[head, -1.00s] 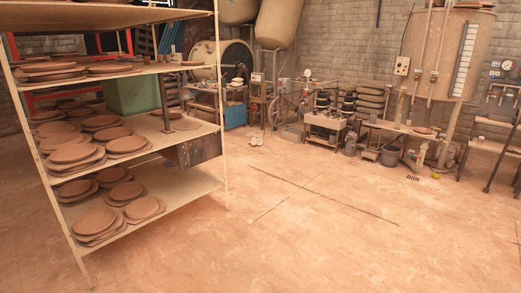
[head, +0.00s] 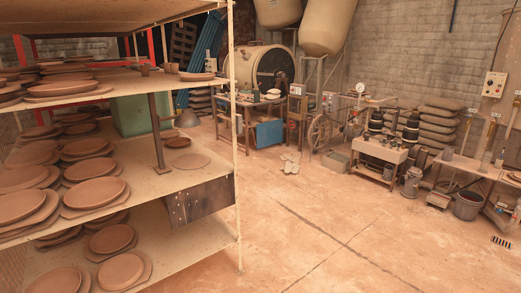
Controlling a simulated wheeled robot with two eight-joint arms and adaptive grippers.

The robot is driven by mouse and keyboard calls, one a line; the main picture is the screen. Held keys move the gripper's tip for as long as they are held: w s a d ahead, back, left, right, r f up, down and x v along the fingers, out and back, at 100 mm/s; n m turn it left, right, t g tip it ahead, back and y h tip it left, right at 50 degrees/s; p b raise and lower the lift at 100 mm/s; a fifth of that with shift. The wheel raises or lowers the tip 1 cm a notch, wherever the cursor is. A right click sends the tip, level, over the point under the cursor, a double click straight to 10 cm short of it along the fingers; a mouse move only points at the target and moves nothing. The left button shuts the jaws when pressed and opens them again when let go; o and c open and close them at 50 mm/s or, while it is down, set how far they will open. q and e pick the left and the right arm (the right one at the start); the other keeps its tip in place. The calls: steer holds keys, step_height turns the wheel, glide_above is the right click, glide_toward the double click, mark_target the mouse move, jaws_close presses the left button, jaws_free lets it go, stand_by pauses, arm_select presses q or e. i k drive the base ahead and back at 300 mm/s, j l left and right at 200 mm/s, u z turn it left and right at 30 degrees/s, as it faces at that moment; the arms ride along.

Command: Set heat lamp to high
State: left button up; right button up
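I cannot clearly pick out a heat lamp or its setting control. A dark upright post (head: 157,130) stands on the middle shelf of the rack at left. A small grey dome (head: 187,118) shows just behind it, and I cannot tell whether the two belong to a lamp. A pale control box (head: 495,84) with small knobs or buttons is on the back wall at right; I cannot tell what it controls. Neither of my grippers is in view.
The shelf rack (head: 237,200) fills the left side and holds several stacks of brown discs (head: 95,192). A workbench (head: 245,101) and a white sink table (head: 380,151) stand along the back. A bucket (head: 468,205) is at right. The middle floor (head: 320,235) is clear.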

mark_target(187, 119)
steer(key=i+l+u, duration=0.45)
steer(key=i, duration=0.25)
steer(key=i+l+u, duration=0.5)
steer(key=i, duration=0.2)
